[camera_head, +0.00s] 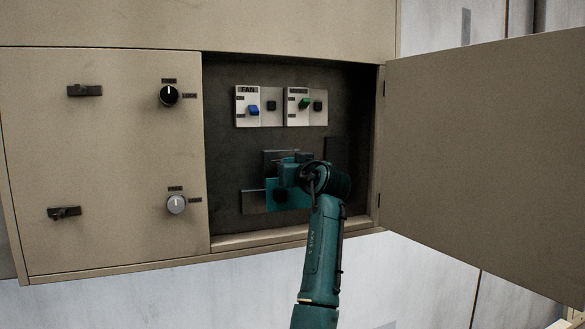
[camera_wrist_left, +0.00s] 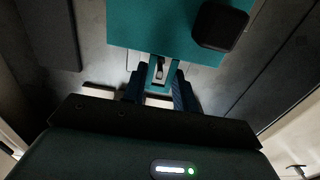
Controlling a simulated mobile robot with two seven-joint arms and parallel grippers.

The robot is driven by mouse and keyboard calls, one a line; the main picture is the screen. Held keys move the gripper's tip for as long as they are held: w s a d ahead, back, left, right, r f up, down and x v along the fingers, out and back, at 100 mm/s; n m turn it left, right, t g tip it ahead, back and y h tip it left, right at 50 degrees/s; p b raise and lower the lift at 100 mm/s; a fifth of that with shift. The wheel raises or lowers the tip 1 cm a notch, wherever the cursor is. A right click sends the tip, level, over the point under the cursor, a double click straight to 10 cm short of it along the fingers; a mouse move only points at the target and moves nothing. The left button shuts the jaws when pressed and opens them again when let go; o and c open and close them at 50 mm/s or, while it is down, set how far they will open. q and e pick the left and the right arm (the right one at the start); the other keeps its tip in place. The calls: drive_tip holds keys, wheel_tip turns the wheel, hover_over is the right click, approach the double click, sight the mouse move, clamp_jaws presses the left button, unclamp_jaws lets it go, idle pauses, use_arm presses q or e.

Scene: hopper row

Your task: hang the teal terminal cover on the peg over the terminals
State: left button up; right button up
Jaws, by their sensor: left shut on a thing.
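The teal terminal cover (camera_head: 299,201) is in the lower part of the open compartment, in front of dark blocks on the back panel. In the left wrist view the cover (camera_wrist_left: 150,22) is a flat teal plate with a narrow slotted tab. My left gripper (camera_head: 291,172) is shut on that tab, with its fingers (camera_wrist_left: 159,82) on either side of it. A dark square block (camera_wrist_left: 221,25) shows against the plate's right part. Whether the cover hangs on a peg cannot be told, and I cannot make out the peg. My right gripper is not in view.
Two switch plates, FAN (camera_head: 247,93) with a blue switch and one with a green switch (camera_head: 304,103), sit above the cover. The cabinet door (camera_head: 480,150) stands open at the right. A closed panel (camera_head: 110,150) with knobs and latches is at the left.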

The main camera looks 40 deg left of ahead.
use_arm(q)
drive_tip(key=shift+p+x, duration=0.35)
drive_tip(key=shift+x, duration=0.75)
drive_tip(key=shift+f, duration=0.1)
drive_tip(key=shift+f, duration=0.3)
idle(0.3)
drive_tip(key=o, duration=1.1)
drive_tip(key=shift+c, duration=0.2)
drive_tip(key=b+v, duration=0.3)
drive_tip(key=v, duration=1)
drive_tip(key=shift+d, duration=0.15)
